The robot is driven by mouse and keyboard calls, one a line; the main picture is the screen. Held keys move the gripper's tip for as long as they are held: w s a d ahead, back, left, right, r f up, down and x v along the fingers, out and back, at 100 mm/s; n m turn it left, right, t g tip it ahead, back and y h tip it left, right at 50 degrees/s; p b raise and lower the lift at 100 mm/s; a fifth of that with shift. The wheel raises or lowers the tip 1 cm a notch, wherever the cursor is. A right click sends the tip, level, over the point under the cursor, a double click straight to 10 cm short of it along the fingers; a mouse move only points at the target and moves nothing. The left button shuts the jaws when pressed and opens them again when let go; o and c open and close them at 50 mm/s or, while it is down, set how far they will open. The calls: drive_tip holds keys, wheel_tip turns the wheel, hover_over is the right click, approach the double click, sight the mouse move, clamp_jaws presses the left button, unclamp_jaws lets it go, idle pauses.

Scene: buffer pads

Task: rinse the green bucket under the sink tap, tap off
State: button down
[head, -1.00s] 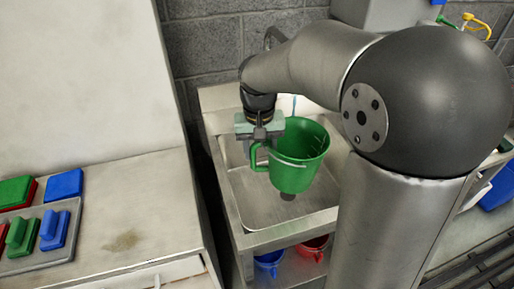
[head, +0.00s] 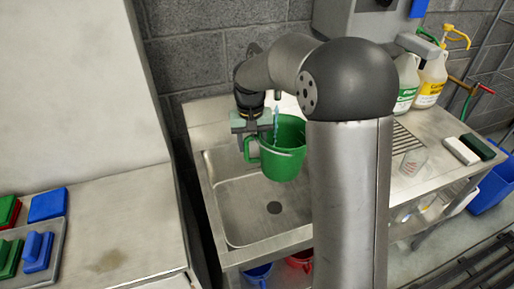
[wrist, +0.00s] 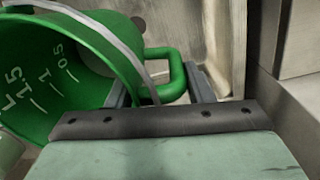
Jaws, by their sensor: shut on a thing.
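The green bucket (head: 284,163) hangs over the sink basin (head: 232,205), its open top facing up. My gripper (head: 254,138) is shut on the bucket's side handle, to the left of the bucket. In the wrist view my gripper's fingers (wrist: 160,92) stand either side of the green handle, and the bucket (wrist: 35,85) shows its white volume marks inside. A thin bluish stream (head: 276,122) shows at the bucket's mouth, seemingly water. The tap is mostly hidden behind my arm, so its handle cannot be made out.
A steel counter with a grey tray (head: 55,245) of green and blue pads stands left. Blue (head: 257,274) and red (head: 300,261) buckets sit under the sink. Bottles (head: 432,80) and a clear beaker (head: 413,162) stand on the right drainboard. The basin's front part is clear.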

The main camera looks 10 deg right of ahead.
drive_tip(key=w+a+p, duration=0.1)
drive_tip(key=w+p, duration=0.1)
drive_tip(key=w, duration=0.4)
drive_tip(key=shift+w, duration=0.15)
idle(1.5)
drive_tip(key=shift+a, duration=0.1)
drive_tip(key=a+p, duration=0.2)
drive_tip(key=a, duration=1.1)
drive_tip(key=shift+w+a, duration=0.3)
drive_tip(key=shift+a, duration=0.1)
drive_tip(key=shift+d, duration=0.1)
